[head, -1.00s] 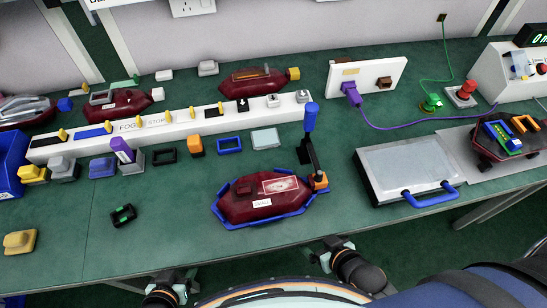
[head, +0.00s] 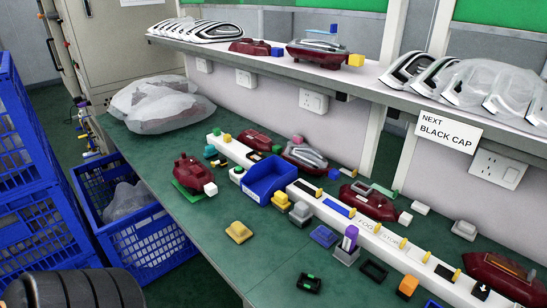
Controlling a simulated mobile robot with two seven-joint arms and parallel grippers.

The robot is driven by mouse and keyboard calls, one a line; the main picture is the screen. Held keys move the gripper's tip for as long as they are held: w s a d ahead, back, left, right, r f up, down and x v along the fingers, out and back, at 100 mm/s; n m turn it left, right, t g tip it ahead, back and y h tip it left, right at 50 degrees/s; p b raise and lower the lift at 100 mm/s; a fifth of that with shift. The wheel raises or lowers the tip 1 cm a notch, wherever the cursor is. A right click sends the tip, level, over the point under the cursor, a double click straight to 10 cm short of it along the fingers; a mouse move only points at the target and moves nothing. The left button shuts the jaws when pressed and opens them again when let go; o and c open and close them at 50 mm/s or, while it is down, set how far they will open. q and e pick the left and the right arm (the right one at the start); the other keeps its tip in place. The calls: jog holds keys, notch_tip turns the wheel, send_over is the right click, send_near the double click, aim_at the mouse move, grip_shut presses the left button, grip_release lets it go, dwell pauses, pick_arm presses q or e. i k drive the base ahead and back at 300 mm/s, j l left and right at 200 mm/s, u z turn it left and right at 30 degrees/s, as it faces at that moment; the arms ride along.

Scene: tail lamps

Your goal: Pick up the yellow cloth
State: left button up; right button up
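A small yellow folded-looking piece (head: 238,232) lies flat on the green table near its front edge, left of the middle in the head view. It looks like the yellow cloth, though its material is hard to tell. Nothing touches it, and the table around it is bare. A smaller yellow piece (head: 280,200) sits farther back beside the blue bin.
A blue bin (head: 272,177) and a long white strip (head: 385,240) run along the green table (head: 205,255). A black-and-green clip (head: 309,283) and a purple-topped holder (head: 347,246) stand to the right. Blue crates (head: 140,240) stand on the floor at the left. A shelf (head: 380,84) overhangs the back.

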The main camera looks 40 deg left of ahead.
aim_at(237, 231)
jog(key=k+j+u, duration=0.15)
jog(key=j+u, duration=0.35)
jog(key=j, duration=0.15)
jog(key=j+u, duration=0.45)
jog(key=j, duration=0.75)
jog(key=i+j, duration=0.15)
jog(key=j, duration=0.95)
jog(key=j+z, duration=0.2)
jog(key=z, duration=0.3)
jog(key=j+z, duration=0.2)
jog(key=z, duration=0.3)
jog(key=i+j, duration=0.05)
